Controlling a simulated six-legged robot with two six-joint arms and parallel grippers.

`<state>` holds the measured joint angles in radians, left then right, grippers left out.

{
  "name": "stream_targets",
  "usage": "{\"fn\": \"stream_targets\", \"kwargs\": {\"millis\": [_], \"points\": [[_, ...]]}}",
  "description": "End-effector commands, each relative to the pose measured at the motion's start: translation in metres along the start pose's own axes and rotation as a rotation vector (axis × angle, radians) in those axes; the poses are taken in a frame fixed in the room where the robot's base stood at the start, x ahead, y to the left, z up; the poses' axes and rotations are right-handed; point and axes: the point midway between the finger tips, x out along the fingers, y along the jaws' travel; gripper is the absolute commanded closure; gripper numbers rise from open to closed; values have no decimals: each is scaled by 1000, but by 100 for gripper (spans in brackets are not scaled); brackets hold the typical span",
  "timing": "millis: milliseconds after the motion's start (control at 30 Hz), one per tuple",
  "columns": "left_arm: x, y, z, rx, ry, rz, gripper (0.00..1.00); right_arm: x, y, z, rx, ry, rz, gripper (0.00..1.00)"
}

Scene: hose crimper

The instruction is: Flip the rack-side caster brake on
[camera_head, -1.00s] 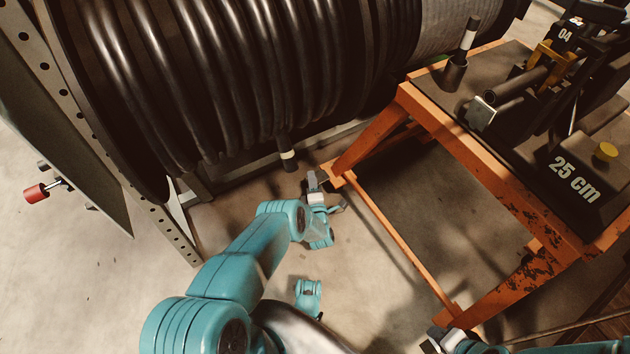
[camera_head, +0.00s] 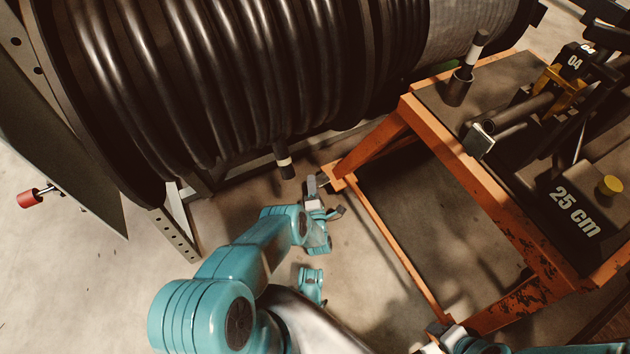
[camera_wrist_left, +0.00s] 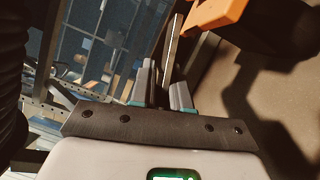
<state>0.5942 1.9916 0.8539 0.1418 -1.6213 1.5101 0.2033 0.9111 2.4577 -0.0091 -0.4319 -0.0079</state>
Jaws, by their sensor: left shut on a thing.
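My left gripper (camera_head: 315,187) is low beside the foot of the orange cart (camera_head: 398,97) leg, on the side toward the hose rack. In the left wrist view its fingers (camera_wrist_left: 165,90) are shut on a thin grey metal lever (camera_wrist_left: 172,45), which rises from between them beside the orange corner (camera_wrist_left: 215,14) of the cart frame. This looks like the brake lever; the caster wheel itself is hidden or too dark to make out. Part of my right gripper (camera_head: 438,335) shows at the bottom edge, near the cart's front leg; its jaws are unclear.
A large reel of black hose (camera_head: 240,80) fills the upper left, in a perforated steel rack frame (camera_head: 172,236). The crimper (camera_head: 560,205) marked 25 cm stands on the cart top. A red-knobbed handle (camera_head: 30,198) sticks out at left. Floor at lower left is clear.

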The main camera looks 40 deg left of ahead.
Motion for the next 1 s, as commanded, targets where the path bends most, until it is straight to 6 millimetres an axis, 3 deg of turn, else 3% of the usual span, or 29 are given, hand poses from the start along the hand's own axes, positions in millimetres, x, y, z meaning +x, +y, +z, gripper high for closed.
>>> {"fn": "stream_targets", "kwargs": {"millis": [233, 267, 300, 333, 1000], "points": [[0, 1, 1, -4, -9, -1, 100, 1, 0, 0, 0, 0, 0, 57], [0, 1, 1, -4, -9, -1, 80, 1, 0, 0, 0, 0, 0, 57], [0, 1, 1, -4, -9, -1, 68, 1, 0, 0, 0, 0, 0, 57], [0, 1, 1, -4, -9, -1, 63, 1, 0, 0, 0, 0, 0, 57], [2, -2, 1, -2, -5, 0, 63, 6, 2, -2, -2, 11, 0, 57]]}}
